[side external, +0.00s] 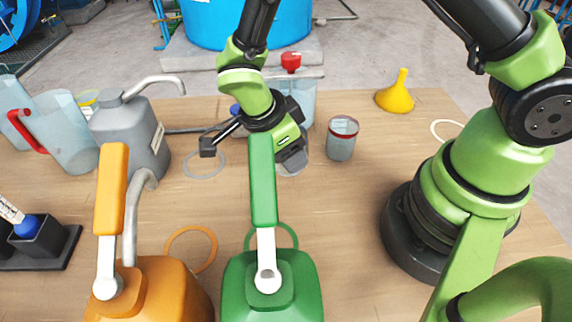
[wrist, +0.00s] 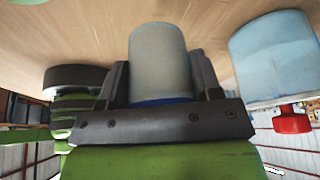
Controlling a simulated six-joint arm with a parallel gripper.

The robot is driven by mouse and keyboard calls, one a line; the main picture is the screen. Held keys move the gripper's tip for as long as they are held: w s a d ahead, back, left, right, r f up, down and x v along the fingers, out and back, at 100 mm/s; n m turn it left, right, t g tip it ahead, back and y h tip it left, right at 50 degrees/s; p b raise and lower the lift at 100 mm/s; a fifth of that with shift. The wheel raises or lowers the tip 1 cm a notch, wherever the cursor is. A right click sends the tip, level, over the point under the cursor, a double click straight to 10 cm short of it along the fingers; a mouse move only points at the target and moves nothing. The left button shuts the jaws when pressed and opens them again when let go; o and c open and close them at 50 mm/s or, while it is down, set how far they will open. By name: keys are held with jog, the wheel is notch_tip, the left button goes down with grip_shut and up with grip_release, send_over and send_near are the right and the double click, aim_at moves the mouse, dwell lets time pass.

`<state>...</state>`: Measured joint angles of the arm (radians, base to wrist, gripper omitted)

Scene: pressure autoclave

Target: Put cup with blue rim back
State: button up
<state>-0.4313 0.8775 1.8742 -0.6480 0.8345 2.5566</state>
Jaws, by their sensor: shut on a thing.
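The cup with the blue rim (wrist: 160,62) is a greyish translucent cup between my gripper's two dark fingers (wrist: 162,85) in the wrist view. Its blue rim shows close to the gripper body, and its base points toward the table. In the side view, my gripper (side external: 291,150) is shut on this cup (side external: 293,165) near the middle of the table. The green jug's handle and my gripper partly hide the cup there. I cannot tell whether its base touches the table.
A red-rimmed cup (side external: 341,142) stands just right of my gripper. A clear container with a red top (side external: 301,98) stands behind. Green (side external: 272,292) and orange (side external: 165,290) jugs stand in front. A grey ring (side external: 204,176) and a pale ring (side external: 447,139) lie on the table. A yellow funnel (side external: 396,97) is behind right.

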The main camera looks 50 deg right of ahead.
jog(key=shift+f, duration=2.15)
jog(key=shift+f, duration=0.1)
jog(key=o, duration=1.1)
